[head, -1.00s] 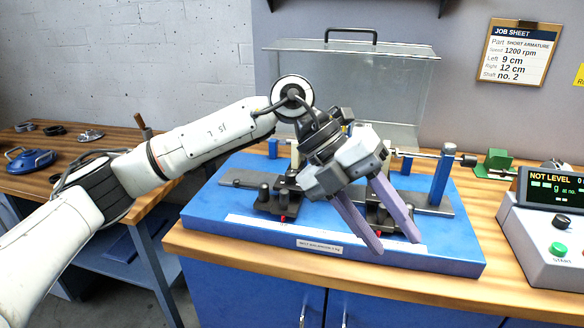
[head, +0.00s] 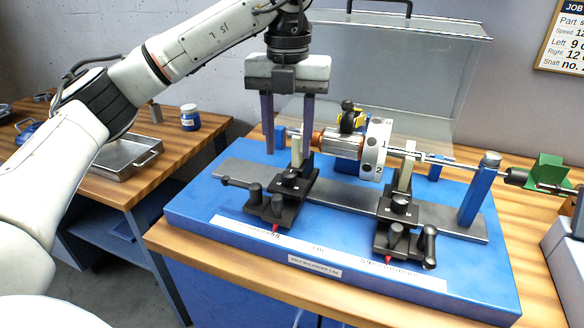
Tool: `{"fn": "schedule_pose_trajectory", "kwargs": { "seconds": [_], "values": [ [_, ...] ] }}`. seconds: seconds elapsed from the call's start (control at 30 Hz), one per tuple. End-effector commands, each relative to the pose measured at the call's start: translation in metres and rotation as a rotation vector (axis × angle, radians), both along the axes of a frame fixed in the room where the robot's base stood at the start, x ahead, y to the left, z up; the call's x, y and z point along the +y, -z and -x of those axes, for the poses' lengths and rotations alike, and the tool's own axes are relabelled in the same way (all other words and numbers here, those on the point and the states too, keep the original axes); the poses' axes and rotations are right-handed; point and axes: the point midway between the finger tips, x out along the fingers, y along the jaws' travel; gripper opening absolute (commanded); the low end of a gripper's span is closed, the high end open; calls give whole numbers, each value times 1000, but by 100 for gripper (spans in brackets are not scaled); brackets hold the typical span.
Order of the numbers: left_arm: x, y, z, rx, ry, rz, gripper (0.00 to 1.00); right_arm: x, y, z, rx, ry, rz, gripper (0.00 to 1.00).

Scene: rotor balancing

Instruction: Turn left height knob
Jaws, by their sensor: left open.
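Which one is the height knob I cannot tell. My left gripper (head: 288,152) is open and empty, its two purple fingers pointing down. The fingertips are at the level of the pale post in the picture, above the knobs and apart from them. The right finger overlaps the post's area; contact is unclear. My right gripper is out of view.
The rotor (head: 343,143) with a white numbered disc (head: 375,150) lies across both supports. The right support (head: 400,208) has its own knobs and handle. A clear cover (head: 400,70) stands behind. A metal tray (head: 128,158) and a jar (head: 190,118) sit on the left table.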

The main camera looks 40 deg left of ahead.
Motion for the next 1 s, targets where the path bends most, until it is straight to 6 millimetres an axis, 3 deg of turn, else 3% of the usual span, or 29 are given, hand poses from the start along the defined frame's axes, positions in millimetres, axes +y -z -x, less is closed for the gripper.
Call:
{"fn": "schedule_pose_trajectory", "kwargs": {
  "seconds": [0.03, 0.3, 0.7, 0.73, 0.97, 1.0],
  "values": [
    [0, 14, 1, 4, 1, 0, 42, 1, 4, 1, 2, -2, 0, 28],
    [0, 51, 0, 1, 1, 0, 42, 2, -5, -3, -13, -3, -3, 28],
    [-1, 61, 0, -2, 3, 1, 42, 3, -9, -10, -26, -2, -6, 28],
    [-1, 61, 0, -2, 3, 1, 40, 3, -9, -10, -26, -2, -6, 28],
    [-1, 61, 0, -2, 2, 1, 1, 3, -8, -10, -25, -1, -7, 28],
    [-1, 61, 0, -2, 3, 1, 1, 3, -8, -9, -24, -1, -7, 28]
  ]
}}
